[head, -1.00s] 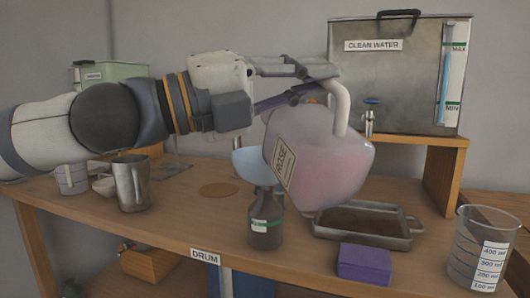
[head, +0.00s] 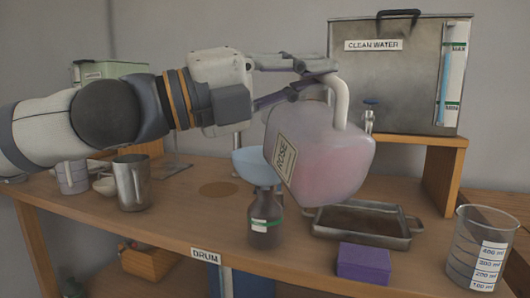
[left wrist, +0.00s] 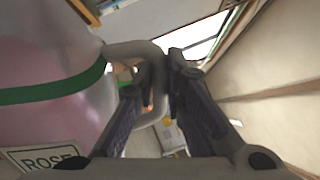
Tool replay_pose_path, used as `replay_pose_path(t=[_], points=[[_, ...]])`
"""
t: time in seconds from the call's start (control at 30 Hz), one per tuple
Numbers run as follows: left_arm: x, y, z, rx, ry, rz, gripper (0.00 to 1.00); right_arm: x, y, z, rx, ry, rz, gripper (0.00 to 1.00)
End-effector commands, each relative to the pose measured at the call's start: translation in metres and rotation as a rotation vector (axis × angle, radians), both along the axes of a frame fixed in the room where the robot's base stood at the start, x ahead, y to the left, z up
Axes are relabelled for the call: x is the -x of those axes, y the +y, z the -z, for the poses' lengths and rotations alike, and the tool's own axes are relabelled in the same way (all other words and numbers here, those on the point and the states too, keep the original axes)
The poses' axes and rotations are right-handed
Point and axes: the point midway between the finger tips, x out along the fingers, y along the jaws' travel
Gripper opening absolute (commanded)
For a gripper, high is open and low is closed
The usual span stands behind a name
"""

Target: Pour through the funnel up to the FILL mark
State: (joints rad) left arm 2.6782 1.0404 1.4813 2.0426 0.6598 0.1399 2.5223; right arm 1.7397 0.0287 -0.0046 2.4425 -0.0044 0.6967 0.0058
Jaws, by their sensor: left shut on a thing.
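My left gripper (head: 328,76) is shut on the handle of a translucent jug labelled ROSE (head: 335,165), which holds pink liquid. The jug is tilted in the air, its label side toward the left. The left wrist view shows the fingers (left wrist: 160,80) on the pale handle and the jug (left wrist: 50,70) with a green band. A light blue funnel (head: 255,167) sits on a dark brown bottle (head: 264,232), which has a green line and white label; the lettering is too small to read. The jug partly hides the funnel's right side. No stream is visible.
A metal tray (head: 322,235) and purple box (head: 363,264) stand right of the bottle. A glass beaker (head: 462,255) is at the right edge, a metal jug (head: 131,185) at left. The CLEAN WATER tank (head: 395,85) stands behind.

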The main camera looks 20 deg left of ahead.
Motion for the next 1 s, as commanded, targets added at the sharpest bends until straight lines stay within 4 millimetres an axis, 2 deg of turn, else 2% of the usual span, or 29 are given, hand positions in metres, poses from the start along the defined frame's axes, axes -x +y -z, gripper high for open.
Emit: replay_pose_path(t=[1.0], points=[[-0.004,0.0043,-0.0084,0.036,0.034,-0.001,0.0,-0.0021,0.0,-0.0047,0.0,-0.007,0.0,0.28]])
